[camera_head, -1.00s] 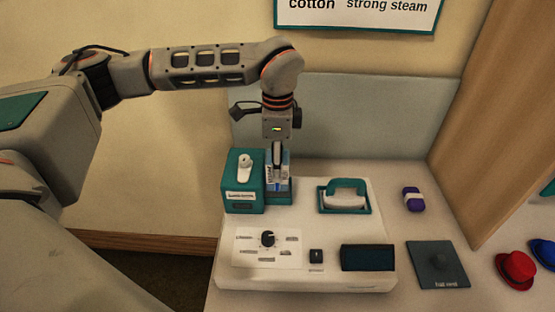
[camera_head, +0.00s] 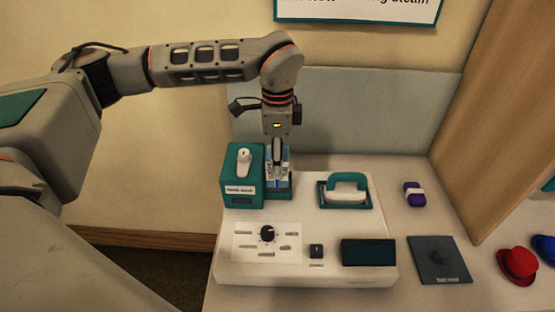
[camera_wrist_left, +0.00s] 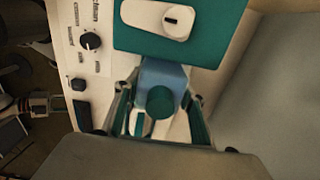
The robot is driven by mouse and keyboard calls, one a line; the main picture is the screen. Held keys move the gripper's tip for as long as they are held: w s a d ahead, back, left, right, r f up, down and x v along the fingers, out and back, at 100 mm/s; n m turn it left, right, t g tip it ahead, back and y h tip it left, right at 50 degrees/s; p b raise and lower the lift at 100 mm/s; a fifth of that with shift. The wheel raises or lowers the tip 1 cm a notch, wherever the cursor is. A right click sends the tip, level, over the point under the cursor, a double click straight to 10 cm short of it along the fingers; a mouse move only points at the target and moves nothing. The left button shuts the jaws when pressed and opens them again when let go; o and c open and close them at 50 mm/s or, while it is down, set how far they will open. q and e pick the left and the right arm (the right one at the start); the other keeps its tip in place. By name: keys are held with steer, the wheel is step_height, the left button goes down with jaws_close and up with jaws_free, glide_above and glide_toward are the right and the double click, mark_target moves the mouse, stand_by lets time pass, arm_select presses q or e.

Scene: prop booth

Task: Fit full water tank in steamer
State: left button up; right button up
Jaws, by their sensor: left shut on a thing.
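The steamer is a white base (camera_head: 225,272) with a teal block (camera_head: 243,178) at its back left. The water tank (camera_head: 286,178) is a clear bluish container standing at the teal dock (camera_head: 282,195) just right of that block. My left gripper (camera_head: 278,165) points down from above and is shut on the tank. In the left wrist view the tank (camera_wrist_left: 170,75) is between the fingers, close against the teal block, with a round teal cap (camera_wrist_left: 160,101). The tank's lower end is hidden, so I cannot tell how deep it sits.
On the base are a teal-handled iron (camera_head: 345,190), a dial (camera_head: 267,234), a small black switch (camera_head: 316,251) and a dark panel (camera_head: 368,254). To the right lie a purple-and-white item (camera_head: 414,194), a dark pad (camera_head: 440,260) and red and blue hats (camera_head: 518,265). A wooden wall bounds the right.

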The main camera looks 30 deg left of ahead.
arm_select(q)
steer(key=shift+f, duration=0.1)
stand_by(0.3)
steer(key=shift+f, duration=0.15)
steer(key=shift+f+b, duration=0.25)
steer(key=shift+b, duration=0.15)
steer(key=shift+f+b, duration=0.3)
steer(key=shift+f, duration=0.05)
steer(key=shift+f, duration=0.25)
steer(key=shift+f+b, duration=0.35)
stand_by(0.4)
steer(key=o, duration=1.4)
steer(key=shift+c, duration=0.2)
